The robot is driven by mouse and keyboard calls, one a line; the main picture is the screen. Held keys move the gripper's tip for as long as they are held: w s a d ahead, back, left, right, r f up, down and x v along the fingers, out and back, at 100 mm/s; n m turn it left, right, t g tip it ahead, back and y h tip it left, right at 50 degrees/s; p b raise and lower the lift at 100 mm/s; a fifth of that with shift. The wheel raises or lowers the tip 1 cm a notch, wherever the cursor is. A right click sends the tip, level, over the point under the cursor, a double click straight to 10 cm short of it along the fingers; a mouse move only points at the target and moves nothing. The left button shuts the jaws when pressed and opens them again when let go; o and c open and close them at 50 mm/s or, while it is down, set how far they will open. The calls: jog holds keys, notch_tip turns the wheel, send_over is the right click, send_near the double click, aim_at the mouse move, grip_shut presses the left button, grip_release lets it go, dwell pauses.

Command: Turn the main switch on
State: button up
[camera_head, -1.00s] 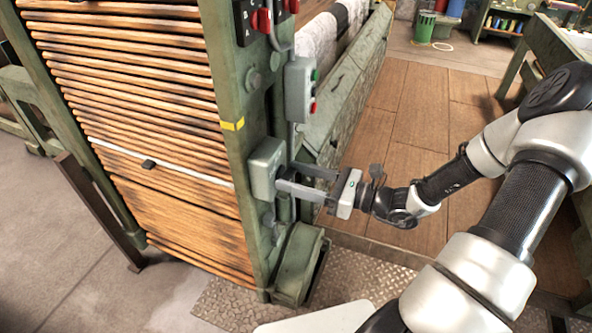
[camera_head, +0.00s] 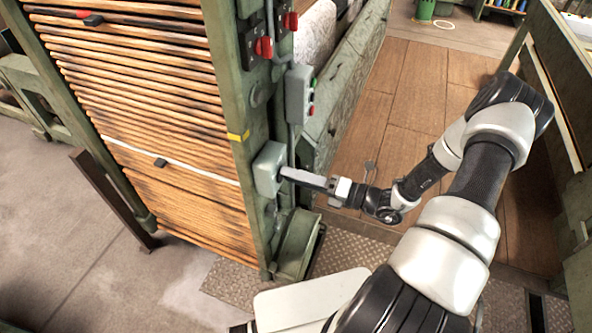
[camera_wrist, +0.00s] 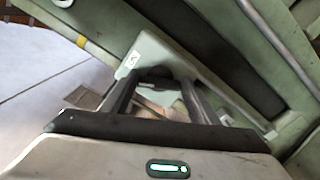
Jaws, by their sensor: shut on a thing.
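A pale grey-green switch box (camera_head: 268,167), which I take to be the main switch, is fixed to the green machine post. It also shows in the wrist view (camera_wrist: 150,48). My gripper (camera_head: 284,173) reaches it from the right, with its fingertips at the box's right side. In the wrist view, the gripper (camera_wrist: 160,76) has its two fingers on either side of a dark handle (camera_wrist: 182,72) on the box. It is shut on that handle. The fingers hide much of the handle, and its exact angle is hard to tell.
A button box (camera_head: 299,95) with green and red buttons is higher on the post. Red rotary knobs (camera_head: 264,47) sit above it. A slatted wooden panel (camera_head: 150,110) fills the left. A green housing (camera_head: 297,245) stands below the gripper. Wooden floor (camera_head: 400,130) is open behind.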

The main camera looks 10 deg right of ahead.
jog(key=m+p, duration=0.2)
jog(key=m, duration=0.3)
jog(key=shift+f+m, duration=0.1)
jog(key=shift+m, duration=0.2)
dwell(0.4)
jog(key=o, duration=1)
jog(key=shift+o, duration=0.2)
jog(key=shift+d, duration=0.15)
jog(key=v, duration=1.7)
jog(key=shift+s+b, duration=0.15)
jog(key=shift+b, duration=0.3)
